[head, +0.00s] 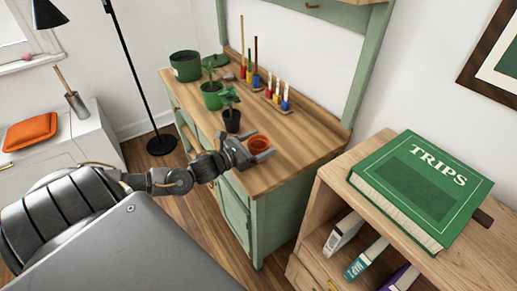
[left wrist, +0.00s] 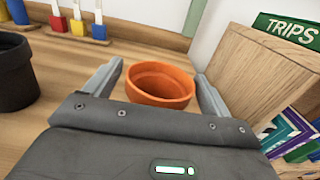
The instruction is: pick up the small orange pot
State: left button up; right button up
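The small orange pot (head: 258,143) stands upright on the wooden top of the green cabinet (head: 290,164), near its right front corner. It also shows in the left wrist view (left wrist: 158,84), empty, with its rim facing up. My left gripper (head: 260,156) is open at the pot. In the left wrist view its two fingers (left wrist: 155,88) lie apart on either side of the pot, with gaps visible at the rim. The pot's lower front is partly hidden by the gripper body. My right gripper is not in view.
A black pot with a plant (head: 231,120) stands just behind and left of the orange pot. Green pots (head: 211,98) and colored tools (head: 277,98) sit farther back. A wooden shelf (head: 330,205) with a green TRIPS book (head: 420,188) stands to the right.

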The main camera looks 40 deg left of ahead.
pick_arm(q)
jog(key=c, duration=0.9)
